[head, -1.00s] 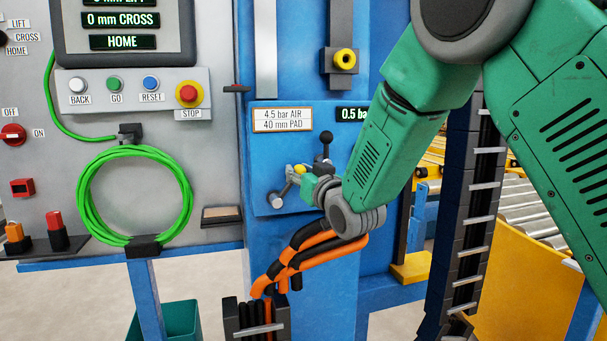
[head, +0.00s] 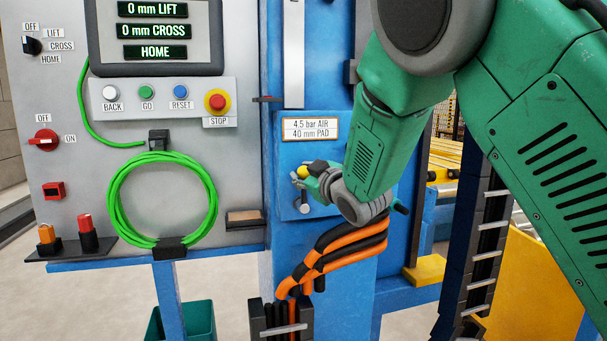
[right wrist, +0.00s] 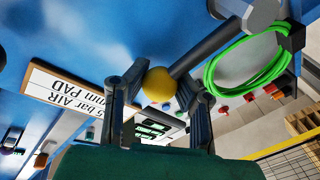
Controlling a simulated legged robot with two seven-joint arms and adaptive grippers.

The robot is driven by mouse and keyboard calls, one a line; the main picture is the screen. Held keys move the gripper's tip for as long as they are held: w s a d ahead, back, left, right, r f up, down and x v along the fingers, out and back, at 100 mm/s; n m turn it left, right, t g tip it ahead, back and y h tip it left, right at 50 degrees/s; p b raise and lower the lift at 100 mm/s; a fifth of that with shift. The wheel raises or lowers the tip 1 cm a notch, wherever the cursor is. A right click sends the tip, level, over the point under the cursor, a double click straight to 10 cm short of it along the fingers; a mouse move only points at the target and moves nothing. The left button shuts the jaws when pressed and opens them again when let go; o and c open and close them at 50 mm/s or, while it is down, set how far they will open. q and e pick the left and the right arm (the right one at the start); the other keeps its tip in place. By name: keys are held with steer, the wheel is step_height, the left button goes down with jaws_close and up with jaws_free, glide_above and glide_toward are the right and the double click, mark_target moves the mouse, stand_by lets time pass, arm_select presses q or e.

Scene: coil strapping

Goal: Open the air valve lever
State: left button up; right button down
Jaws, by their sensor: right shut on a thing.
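The air valve lever's yellow ball knob (head: 304,173) is in front of the blue panel in the head view, below the label sign. My right gripper (head: 302,178) is at the knob, partly hidden by its own wrist. In the right wrist view the yellow knob (right wrist: 160,85) sits between the two fingers of my right gripper (right wrist: 157,95), which is shut on it. The dark lever rod (right wrist: 205,53) runs from the knob to a grey pivot (right wrist: 247,12). A grey pivot stub (head: 305,208) shows below the knob in the head view. My left gripper is not in view.
The sign (head: 310,128) reads 4.5 bar AIR, 40 mm PAD. Orange and black hoses (head: 335,250) hang below my right wrist. A green hose coil (head: 163,200) and a red stop button (head: 217,102) are on the grey cabinet to the left.

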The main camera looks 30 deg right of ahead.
steer(key=shift+s+f, duration=0.1)
steer(key=shift+f, duration=0.35)
steer(key=c, duration=1.3)
jaws_free()
steer(key=shift+c, duration=0.2)
steer(key=shift+o, duration=0.6)
steer(key=shift+r, duration=0.25)
steer(key=s, duration=1.2)
steer(key=shift+a, duration=0.15)
